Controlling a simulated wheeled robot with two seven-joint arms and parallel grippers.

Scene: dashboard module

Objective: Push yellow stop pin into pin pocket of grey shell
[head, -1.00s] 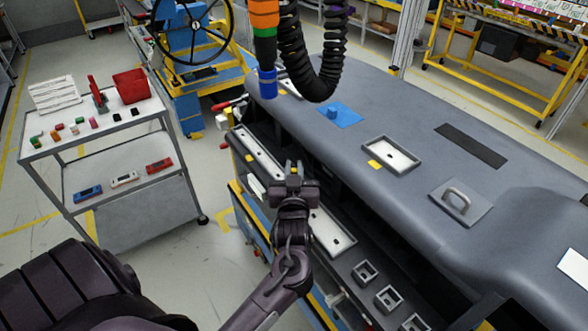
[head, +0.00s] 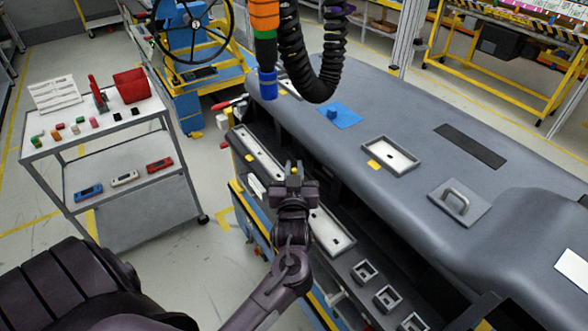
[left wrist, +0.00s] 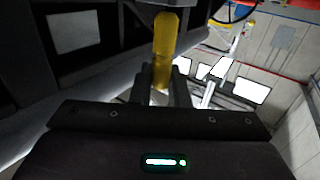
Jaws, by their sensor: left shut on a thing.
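My left gripper (head: 294,174) is shut on the yellow stop pin (left wrist: 163,50), in front of the open side of the grey shell (head: 345,95). In the left wrist view the pin stands upright between the fingers, its far end close to a dark grey part at the top edge. Whether it touches that part or has entered a pocket, I cannot tell. In the head view only a small yellow bit shows at the fingertips. I cannot make out the pin pocket. My right gripper is not in view.
A trolley (head: 115,130) with small coloured parts stands at the left. A black coiled hose (head: 318,85) hangs above the shell. A ledge with square sockets (head: 363,271) runs beside my left arm. A blue pad (head: 340,115) lies on the shell.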

